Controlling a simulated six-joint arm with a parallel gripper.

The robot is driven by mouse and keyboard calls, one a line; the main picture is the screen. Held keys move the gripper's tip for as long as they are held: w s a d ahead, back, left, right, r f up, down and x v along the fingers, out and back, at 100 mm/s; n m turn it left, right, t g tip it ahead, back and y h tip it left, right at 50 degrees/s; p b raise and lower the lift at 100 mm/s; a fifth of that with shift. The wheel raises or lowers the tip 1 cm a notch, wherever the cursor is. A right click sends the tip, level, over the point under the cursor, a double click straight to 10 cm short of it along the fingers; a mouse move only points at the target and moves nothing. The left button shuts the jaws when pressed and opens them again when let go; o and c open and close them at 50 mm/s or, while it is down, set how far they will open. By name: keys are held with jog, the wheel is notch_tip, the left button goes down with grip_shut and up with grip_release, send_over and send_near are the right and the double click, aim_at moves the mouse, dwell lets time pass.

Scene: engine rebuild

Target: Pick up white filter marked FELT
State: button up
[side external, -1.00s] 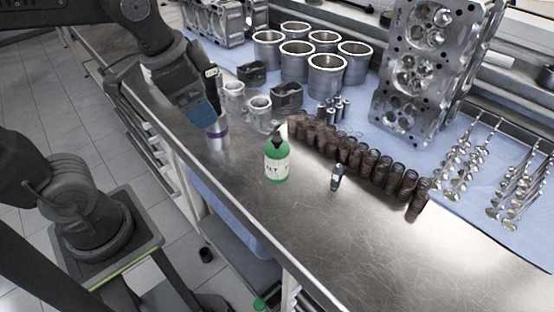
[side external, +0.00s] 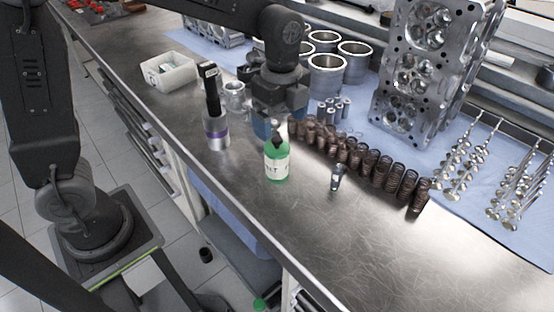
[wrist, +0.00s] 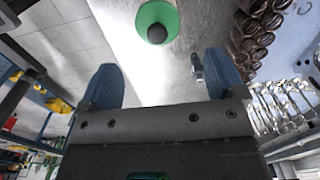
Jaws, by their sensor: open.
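I cannot make out a white filter marked FELT. A green bottle (side external: 277,160) with a dark cap stands upright on the metal bench; its cream label shows letters that look like "LT", the rest unclear. In the wrist view the bottle (wrist: 171,14) is seen from above, beyond the fingertips. My gripper (side external: 276,126) has blue fingers and is behind the bottle in the side view. In the wrist view my gripper (wrist: 163,80) is open, with nothing between its fingers.
A small metal part (side external: 337,178) and a row of dark springs (side external: 370,163) lie right. A white bin (side external: 172,77) stands farther left. The front right bench is clear.

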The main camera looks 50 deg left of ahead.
aim_at(278, 140)
jog(key=f, duration=0.8)
jog(key=shift+s+a, duration=0.1)
jog(key=shift+a, duration=0.2)
jog(key=shift+c, duration=0.5)
jog(key=c, duration=1)
